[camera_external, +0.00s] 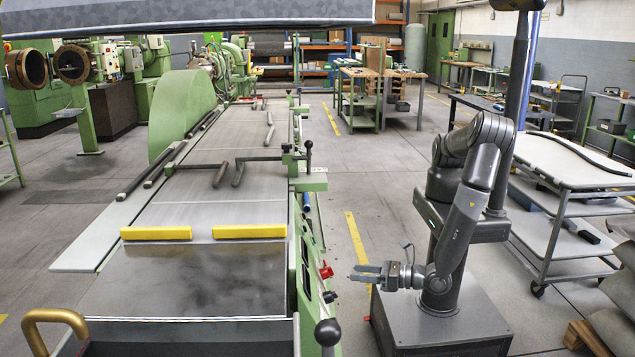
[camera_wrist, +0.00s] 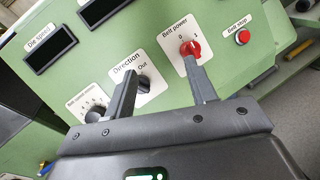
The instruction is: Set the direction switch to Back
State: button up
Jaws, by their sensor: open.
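The direction switch (camera_wrist: 144,83) is a small black knob on a white plate labelled "Direction" in the wrist view. The word "Out" shows at its upper right; my left finger covers the plate's left part, so any "Back" marking is hidden. I cannot tell exactly where the knob points. My gripper (camera_wrist: 160,68) is open and empty, with the knob seen between its fingers, nearer the left one. The right finger overlaps the lower part of the belt power plate. In the external view my gripper (camera_external: 364,273) is to the right of the machine's side panel (camera_external: 308,275).
Beside the switch are a red belt power knob (camera_wrist: 190,48), a red belt stop button (camera_wrist: 242,37), another black knob (camera_wrist: 96,114) and a dark display (camera_wrist: 50,50). A black ball-ended lever (camera_external: 327,332) stands at the machine's near right. A grey trolley (camera_external: 545,235) is to the right.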

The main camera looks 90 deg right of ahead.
aim_at(337, 296)
jog(key=s+a+f+n+t+y, duration=0.2)
jog(key=s+a+f+n+y, duration=0.1)
jog(key=a+f+n+y, duration=0.15)
jog(key=shift+h, duration=0.25)
jog(key=w, duration=0.7)
jog(key=w+d, duration=0.1)
jog(key=w, duration=0.2)
jog(key=shift+w+f, duration=0.2)
jog(key=shift+f, duration=0.05)
jog(key=c, duration=1)
jog(key=n+y, duration=0.1)
jog(key=n, duration=0.2)
jog(key=shift+n+y, duration=0.25)
jog(key=shift+y, duration=0.05)
